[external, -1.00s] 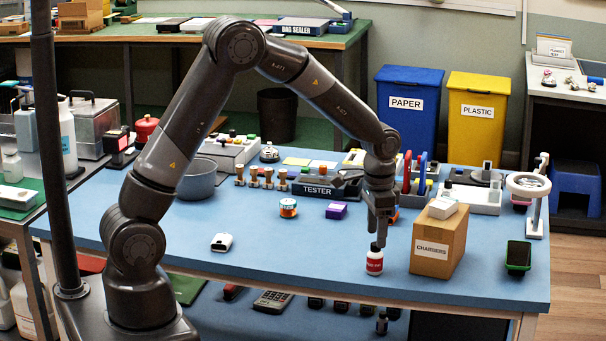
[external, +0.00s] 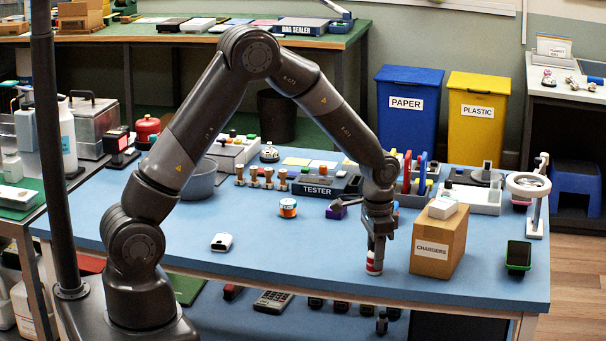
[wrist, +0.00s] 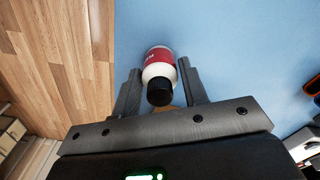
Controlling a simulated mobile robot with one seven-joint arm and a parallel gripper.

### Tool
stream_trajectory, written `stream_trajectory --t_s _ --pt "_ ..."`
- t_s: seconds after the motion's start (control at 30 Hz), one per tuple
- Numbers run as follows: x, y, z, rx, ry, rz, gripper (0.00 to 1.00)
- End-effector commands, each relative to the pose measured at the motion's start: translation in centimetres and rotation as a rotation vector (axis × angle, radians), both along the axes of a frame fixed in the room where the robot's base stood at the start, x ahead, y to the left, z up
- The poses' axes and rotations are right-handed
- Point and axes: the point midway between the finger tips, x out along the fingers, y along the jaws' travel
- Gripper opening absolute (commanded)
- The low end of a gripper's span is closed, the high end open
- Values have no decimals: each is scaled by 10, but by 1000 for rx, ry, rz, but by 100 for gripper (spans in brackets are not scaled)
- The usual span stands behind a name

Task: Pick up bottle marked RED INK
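The bottle is white with a red label and a black cap. In the wrist view the bottle (wrist: 159,68) stands between my gripper's two fingers (wrist: 158,92), with a gap of blue table seen on at least the right side. Only part of the label's lettering shows, so I cannot read it whole. In the external view my gripper (external: 376,247) is lowered around the bottle (external: 374,268), hiding its cap and upper part. The fingers are apart and do not clearly touch the bottle.
A cardboard box marked CHARGERS (external: 438,243) stands close to the right of my gripper, with a white box (external: 443,209) on top. The table's front edge (external: 400,300) is near.

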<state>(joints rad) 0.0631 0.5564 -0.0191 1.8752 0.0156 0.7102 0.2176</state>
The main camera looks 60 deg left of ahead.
Motion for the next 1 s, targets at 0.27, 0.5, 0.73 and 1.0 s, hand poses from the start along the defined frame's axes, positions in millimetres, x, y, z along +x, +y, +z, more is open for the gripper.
stream_trajectory --t_s 0.27,0.5,0.73,1.0 --pt "0 0 0 0 0 0 17" --pt "0 0 0 0 0 0 11" --pt "1 0 9 -1 -2 0 11" --pt "-6 -11 49 -1 -3 -4 11"
